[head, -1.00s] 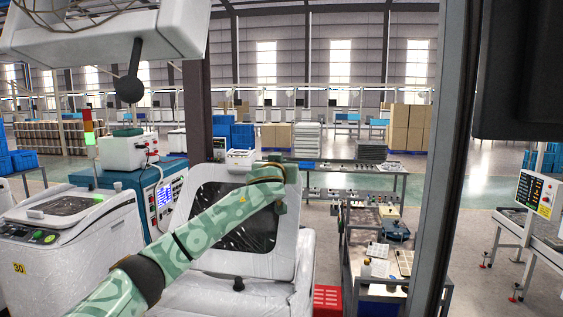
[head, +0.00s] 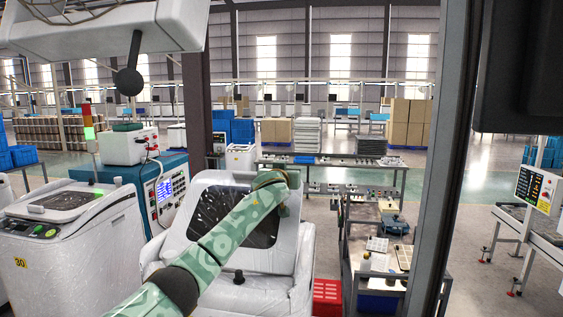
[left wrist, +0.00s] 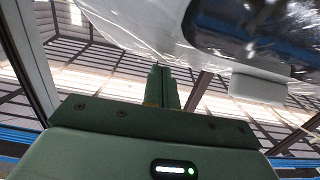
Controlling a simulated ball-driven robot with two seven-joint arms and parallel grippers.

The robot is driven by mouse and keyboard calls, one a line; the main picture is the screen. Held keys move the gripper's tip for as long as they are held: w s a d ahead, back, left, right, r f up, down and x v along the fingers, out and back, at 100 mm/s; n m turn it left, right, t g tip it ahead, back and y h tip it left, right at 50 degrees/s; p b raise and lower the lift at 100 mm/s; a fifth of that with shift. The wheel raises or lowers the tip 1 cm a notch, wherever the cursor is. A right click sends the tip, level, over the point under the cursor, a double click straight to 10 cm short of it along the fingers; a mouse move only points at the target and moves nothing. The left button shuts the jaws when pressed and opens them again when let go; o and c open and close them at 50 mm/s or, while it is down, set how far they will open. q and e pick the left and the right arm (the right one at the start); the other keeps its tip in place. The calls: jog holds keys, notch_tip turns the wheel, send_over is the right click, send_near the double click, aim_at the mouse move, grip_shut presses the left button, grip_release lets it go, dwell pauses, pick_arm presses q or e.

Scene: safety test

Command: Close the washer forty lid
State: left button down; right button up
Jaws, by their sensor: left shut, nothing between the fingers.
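The washer lid (head: 175,238) is open on the white, film-covered washer (head: 300,285) in the middle. It is raised and tilted, with a dark window (head: 200,212) and a white frame. No number shows on this washer. My left arm crosses in front of the lid to its upper right corner. The left gripper's fingers are mostly hidden in the head view. In the left wrist view my left gripper (left wrist: 163,72) is shut and empty. The pale lid edge with its dark window (left wrist: 255,30) is just above the fingertips there; contact cannot be told. My right gripper is not in view.
Another white washer marked 30 (head: 60,250) stands at the left, its lid shut. A blue and white machine (head: 165,190) is behind it. A dark post (head: 440,170) rises at the right. A parts bench (head: 385,260) and a red crate (head: 327,296) stand right of the middle washer.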

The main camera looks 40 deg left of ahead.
pick_arm(q)
jog(key=shift+w+a+f+g+h+p, duration=0.2)
jog(key=shift+w+a+f+g+p, duration=0.1)
jog(key=shift+w+f+p, duration=0.25)
jog(key=shift+w+a+f+g+h+p, duration=0.2)
jog(key=shift+w+f+g+p, duration=0.1)
jog(key=shift+w+f+p, duration=0.2)
notch_tip(320, 180, down, 6)
jog(key=w+a+g+h, duration=0.1)
jog(key=w+g, duration=0.1)
jog(key=shift+a+f, duration=0.15)
jog(key=shift+w, duration=0.1)
